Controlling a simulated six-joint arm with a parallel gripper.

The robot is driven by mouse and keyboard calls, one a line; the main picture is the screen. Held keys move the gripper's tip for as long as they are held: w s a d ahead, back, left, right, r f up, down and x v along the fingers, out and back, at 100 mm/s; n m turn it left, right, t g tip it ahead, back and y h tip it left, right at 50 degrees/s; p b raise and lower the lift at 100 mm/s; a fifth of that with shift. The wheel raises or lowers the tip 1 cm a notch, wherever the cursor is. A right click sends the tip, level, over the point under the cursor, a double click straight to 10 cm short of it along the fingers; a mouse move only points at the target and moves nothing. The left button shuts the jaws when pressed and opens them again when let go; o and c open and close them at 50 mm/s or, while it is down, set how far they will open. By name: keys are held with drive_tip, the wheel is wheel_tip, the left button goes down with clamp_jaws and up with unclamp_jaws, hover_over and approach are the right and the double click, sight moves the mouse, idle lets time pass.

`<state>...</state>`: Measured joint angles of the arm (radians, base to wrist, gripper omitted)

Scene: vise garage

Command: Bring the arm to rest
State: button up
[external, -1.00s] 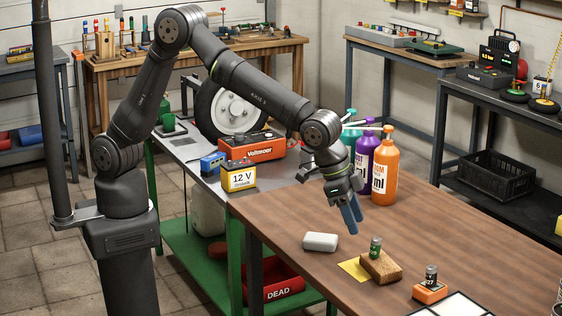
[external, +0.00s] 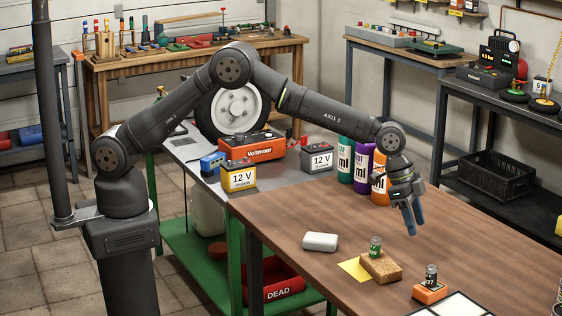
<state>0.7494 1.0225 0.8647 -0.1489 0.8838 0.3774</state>
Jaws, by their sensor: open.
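My gripper (external: 412,228) is open and empty, with its blue fingers pointing down above the wooden table (external: 320,278). It hangs in front of the orange bottle (external: 379,186) and hides part of it. My arm is stretched out to the right from its base at the left. A green battery (external: 375,247) stands on a wooden block (external: 381,267) below and to the left of my gripper. A dark battery (external: 431,275) stands on an orange holder (external: 430,292) below it.
Teal (external: 346,160) and purple (external: 362,165) bottles stand behind my gripper. The table's right side is clear.

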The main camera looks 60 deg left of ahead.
drive_tip(key=w+f, duration=0.1)
drive_tip(key=w, duration=0.1)
drive_tip(key=w+a+f, duration=0.1)
drive_tip(key=w, duration=0.1)
drive_tip(key=w+a+f, duration=0.1)
drive_tip(key=w+f, duration=0.1)
drive_tip(key=shift+w+a+f, duration=0.1)
drive_tip(key=shift+w+a, duration=0.1)
drive_tip(key=shift+w, duration=0.15)
drive_tip(key=shift+s, duration=0.1)
drive_tip(key=s+d+r, duration=0.1)
drive_tip(key=s+r, duration=0.3)
drive_tip(key=s, duration=0.4)
drive_tip(key=s+d+r+n, duration=0.1)
drive_tip(key=s+r, duration=0.3)
drive_tip(key=s, duration=0.5)
drive_tip(key=shift+s+d+r, duration=0.2)
drive_tip(key=shift+s+d, duration=0.05)
drive_tip(key=shift+d, duration=0.55)
